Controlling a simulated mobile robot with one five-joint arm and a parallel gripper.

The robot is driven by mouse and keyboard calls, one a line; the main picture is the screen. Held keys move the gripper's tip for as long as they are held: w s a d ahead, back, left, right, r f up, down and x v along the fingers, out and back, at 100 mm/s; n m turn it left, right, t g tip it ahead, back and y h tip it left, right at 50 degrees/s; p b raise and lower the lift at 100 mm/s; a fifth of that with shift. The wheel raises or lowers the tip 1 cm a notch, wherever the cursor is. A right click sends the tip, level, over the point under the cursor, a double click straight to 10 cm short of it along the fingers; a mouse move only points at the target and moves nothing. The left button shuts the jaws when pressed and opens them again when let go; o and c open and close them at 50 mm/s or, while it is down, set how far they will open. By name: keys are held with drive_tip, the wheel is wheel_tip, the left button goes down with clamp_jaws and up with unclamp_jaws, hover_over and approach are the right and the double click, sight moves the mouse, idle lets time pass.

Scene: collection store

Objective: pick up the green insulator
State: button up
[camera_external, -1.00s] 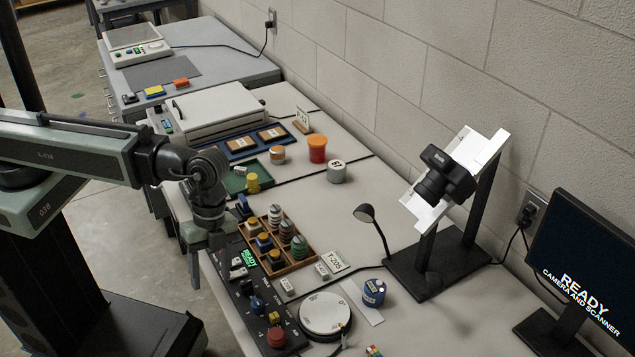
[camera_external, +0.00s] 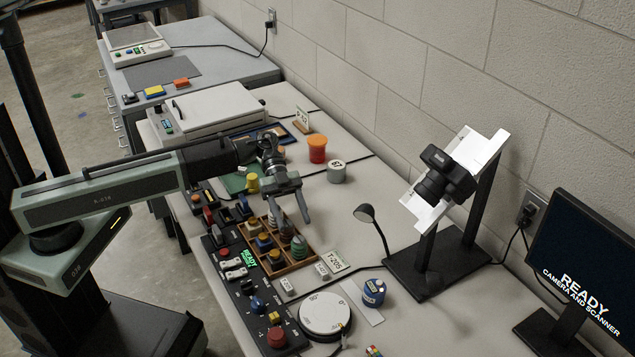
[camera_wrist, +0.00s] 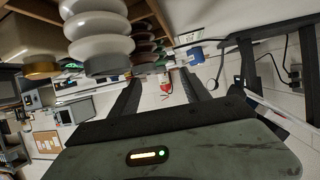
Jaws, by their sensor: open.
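The green insulator (camera_external: 299,247) stands upright in the right-hand part of a wooden compartment tray (camera_external: 291,268) in the external view. My gripper (camera_external: 290,222) is open and empty, its fingers pointing down over the tray's far part, just above and behind the green insulator. White, dark-banded and yellow-brown insulators stand in neighbouring compartments. In the wrist view my gripper's two dark fingers (camera_wrist: 160,80) are apart with nothing held between them. A large white insulator (camera_wrist: 98,35) is close at the upper left. Dark stacked discs show beyond it, partly hidden; I cannot tell which piece they are.
A control panel (camera_external: 238,287) with knobs lies along the tray's left side. An orange jar (camera_external: 317,149) and grey jar (camera_external: 336,172) stand behind.

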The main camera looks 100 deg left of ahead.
sight(298, 237)
drive_tip(key=b+x, duration=0.2)
drive_tip(key=x, duration=0.5)
drive_tip(key=shift+s+d, duration=0.1)
drive_tip(key=shift+s, duration=0.05)
drive_tip(key=shift+r, duration=0.15)
clamp_jaws()
wheel_tip(298, 237, up, 10)
drive_tip(key=p, duration=1)
drive_tip(key=shift+r, duration=0.15)
